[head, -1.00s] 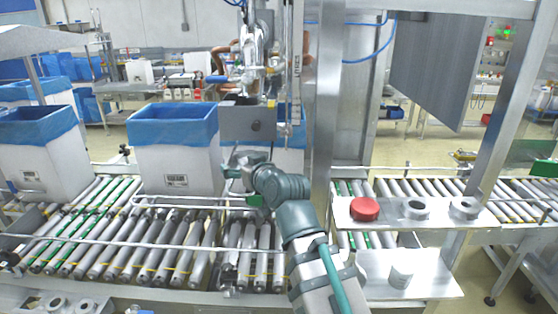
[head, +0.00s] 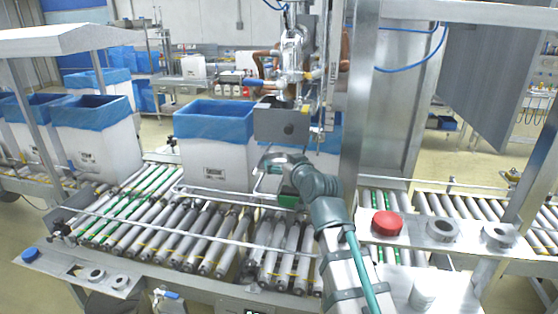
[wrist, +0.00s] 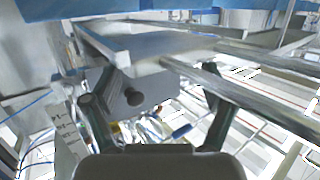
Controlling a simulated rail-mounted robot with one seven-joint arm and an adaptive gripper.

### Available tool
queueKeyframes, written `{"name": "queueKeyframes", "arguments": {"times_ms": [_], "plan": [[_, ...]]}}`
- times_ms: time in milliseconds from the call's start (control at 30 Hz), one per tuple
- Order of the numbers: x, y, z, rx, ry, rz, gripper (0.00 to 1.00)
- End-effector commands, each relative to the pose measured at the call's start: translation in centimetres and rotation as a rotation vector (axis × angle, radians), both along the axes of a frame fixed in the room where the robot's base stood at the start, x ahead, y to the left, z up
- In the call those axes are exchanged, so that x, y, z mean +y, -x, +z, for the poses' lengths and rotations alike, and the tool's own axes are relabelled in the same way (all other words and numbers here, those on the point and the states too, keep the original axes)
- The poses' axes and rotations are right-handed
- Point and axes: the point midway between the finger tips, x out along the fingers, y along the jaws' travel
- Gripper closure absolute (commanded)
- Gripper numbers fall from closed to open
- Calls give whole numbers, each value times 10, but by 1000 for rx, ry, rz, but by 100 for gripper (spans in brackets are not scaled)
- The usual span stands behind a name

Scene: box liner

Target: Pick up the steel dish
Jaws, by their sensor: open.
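Several round steel, dish-like pieces are in the head view, and I cannot tell which one is meant. One steel dish (head: 442,230) sits on the right-hand shelf beside another steel piece (head: 498,236). Two smaller steel rings (head: 97,275) lie on the left front plate. A pale steel cup-like piece (head: 423,292) stands on the lower right shelf. My gripper (head: 284,166) is over the conveyor by the lined boxes, away from all of these. In the wrist view my gripper (wrist: 158,92) has its fingers wide apart, with nothing held between them.
A red round piece (head: 387,223) shares the right shelf, and a blue cap (head: 30,255) lies on the left plate. A white box with blue liner (head: 214,165) stands on the roller conveyor (head: 180,235). A steel post (head: 352,130) and guide rails are close to my arm.

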Motion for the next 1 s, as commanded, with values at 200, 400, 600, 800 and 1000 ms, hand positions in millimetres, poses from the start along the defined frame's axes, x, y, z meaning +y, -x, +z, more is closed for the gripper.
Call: {"name": "queueKeyframes", "arguments": {"times_ms": [200,400,600,800,1000], "plan": [[10,-26,0,2,1,0,15],[18,-42,-6,0,0,-1,15],[18,-41,-7,-1,0,-1,15],[18,-41,-7,-1,0,0,47],[18,-41,-7,-1,0,0,63]]}}
